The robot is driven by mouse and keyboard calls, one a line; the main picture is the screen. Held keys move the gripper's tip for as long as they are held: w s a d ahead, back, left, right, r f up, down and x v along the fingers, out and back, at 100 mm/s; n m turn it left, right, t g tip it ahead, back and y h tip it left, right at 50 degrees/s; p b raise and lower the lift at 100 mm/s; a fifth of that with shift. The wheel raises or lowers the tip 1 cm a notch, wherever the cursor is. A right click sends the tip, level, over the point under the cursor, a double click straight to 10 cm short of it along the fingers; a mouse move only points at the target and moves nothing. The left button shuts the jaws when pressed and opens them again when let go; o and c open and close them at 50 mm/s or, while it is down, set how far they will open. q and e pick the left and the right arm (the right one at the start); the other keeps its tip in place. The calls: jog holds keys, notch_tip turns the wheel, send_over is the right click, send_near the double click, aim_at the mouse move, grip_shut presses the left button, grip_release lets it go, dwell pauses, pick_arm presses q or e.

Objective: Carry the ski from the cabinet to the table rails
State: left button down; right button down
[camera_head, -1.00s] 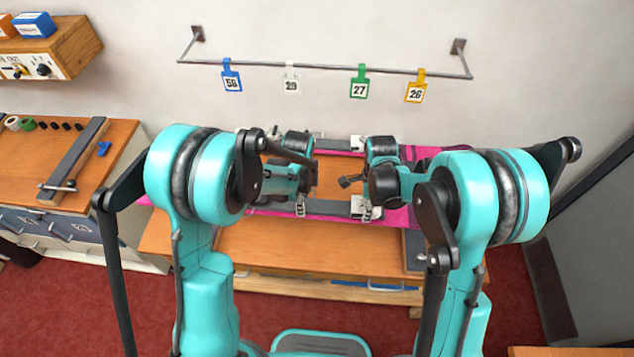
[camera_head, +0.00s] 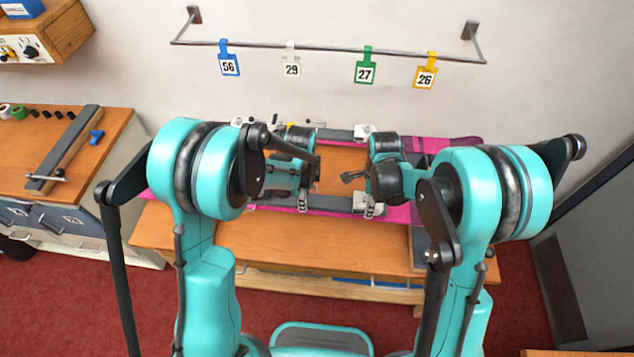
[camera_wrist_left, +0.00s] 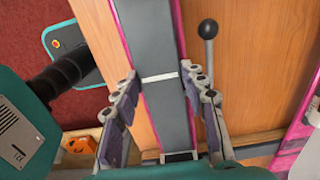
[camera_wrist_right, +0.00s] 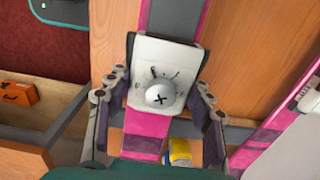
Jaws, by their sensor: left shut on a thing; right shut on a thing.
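The near ski, pink with grey and white parts (camera_head: 330,202), runs left to right over the front of the wooden table (camera_head: 300,240). My left gripper (camera_head: 302,200) is shut on its grey middle; its fingers flank the ski in the left wrist view (camera_wrist_left: 158,78). My right gripper (camera_head: 370,207) is shut on the same ski at a white binding plate (camera_wrist_right: 163,75). A dark rail (camera_head: 418,250) shows at the table's right end. I cannot tell whether the ski touches the rails. My arms hide parts of both.
A second pink ski (camera_head: 450,145) lies parallel behind. A ball-ended lever (camera_wrist_left: 209,30) stands beside the held ski. The cabinet (camera_head: 75,190) at left carries a grey bar and small items. Numbered tags hang from a wall rail (camera_head: 330,48).

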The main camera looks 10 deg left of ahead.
pick_arm(q)
jog(key=shift+f, duration=0.15)
pick_arm(e)
jog(key=shift+f, duration=0.15)
